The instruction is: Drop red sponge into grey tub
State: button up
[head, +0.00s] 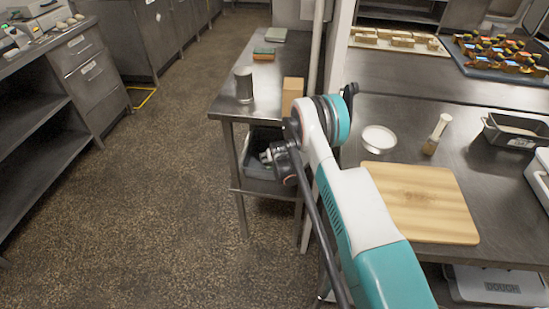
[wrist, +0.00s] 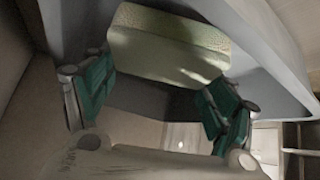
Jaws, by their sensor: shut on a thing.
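My gripper (head: 266,156) reaches under the narrow steel table, at the grey tub (head: 262,182) on its lower shelf. In the wrist view my gripper (wrist: 160,100) is shut on a pale, two-toned sponge-like block (wrist: 170,40), its green pads at either side. No red shows on this block. Grey sloping walls, apparently the tub's (wrist: 268,50), surround the block in that view. I cannot tell whether the block touches the tub. In the head view the block is hidden. A small reddish block with a green top (head: 264,54) lies on the table top.
The narrow steel table (head: 258,78) carries a metal canister (head: 244,84) and a cardboard box (head: 292,95) close to my arm. Its legs and top edge border the shelf. A wooden board (head: 425,205) and bowl (head: 379,139) are on the right counter. The left floor is clear.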

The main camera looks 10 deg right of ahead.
jog(key=shift+f, duration=0.25)
jog(key=shift+f, duration=0.3)
jog(key=o, duration=1.4)
jog(key=shift+r, duration=0.1)
jog(key=shift+r, duration=0.3)
jog(key=p+v, duration=0.4)
jog(key=v, duration=0.8)
jog(key=shift+r, duration=0.2)
